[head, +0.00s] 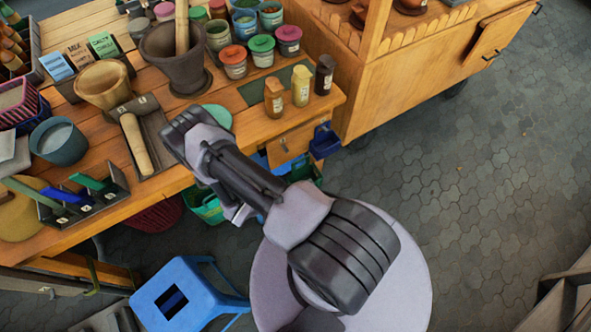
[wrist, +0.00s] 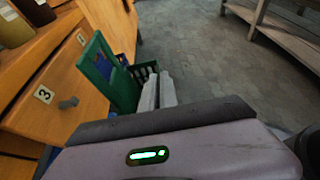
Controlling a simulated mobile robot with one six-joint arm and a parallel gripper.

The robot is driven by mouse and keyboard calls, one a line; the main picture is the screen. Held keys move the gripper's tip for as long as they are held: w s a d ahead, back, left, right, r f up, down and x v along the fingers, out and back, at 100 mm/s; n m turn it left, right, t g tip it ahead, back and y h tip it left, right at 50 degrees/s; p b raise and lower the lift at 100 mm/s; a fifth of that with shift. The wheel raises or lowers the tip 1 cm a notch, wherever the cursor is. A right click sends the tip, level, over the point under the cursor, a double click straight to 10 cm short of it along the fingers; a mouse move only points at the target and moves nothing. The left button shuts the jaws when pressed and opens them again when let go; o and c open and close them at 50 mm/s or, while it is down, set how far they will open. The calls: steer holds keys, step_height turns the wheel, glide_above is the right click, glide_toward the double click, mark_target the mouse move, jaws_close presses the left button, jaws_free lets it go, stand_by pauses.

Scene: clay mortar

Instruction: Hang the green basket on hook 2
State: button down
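The green basket (wrist: 107,72) is dark green with a slatted side, and it is tilted in the wrist view. Part of a dark green basket, likely the same one, shows beside my arm in the head view (head: 306,170). The two pale fingers of my gripper (wrist: 159,90) are close together against its near side and appear to pinch it. The fingers are hidden behind my arm in the head view. A small grey hook or knob (wrist: 68,103) sits on the wooden front beside a label 3 (wrist: 43,94). I cannot make out hook 2.
A blue basket (head: 325,141) is at the table's right front edge. A brighter green basket (head: 207,207) and a red basket (head: 158,214) are under the table. A blue stool (head: 187,295) stands at the lower left. Paved floor (head: 450,180) is clear to the right.

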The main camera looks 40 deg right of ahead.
steer(key=shift+s+a+r+p, duration=0.25)
steer(key=shift+s+r+p, duration=0.4)
steer(key=shift+s+r, duration=0.55)
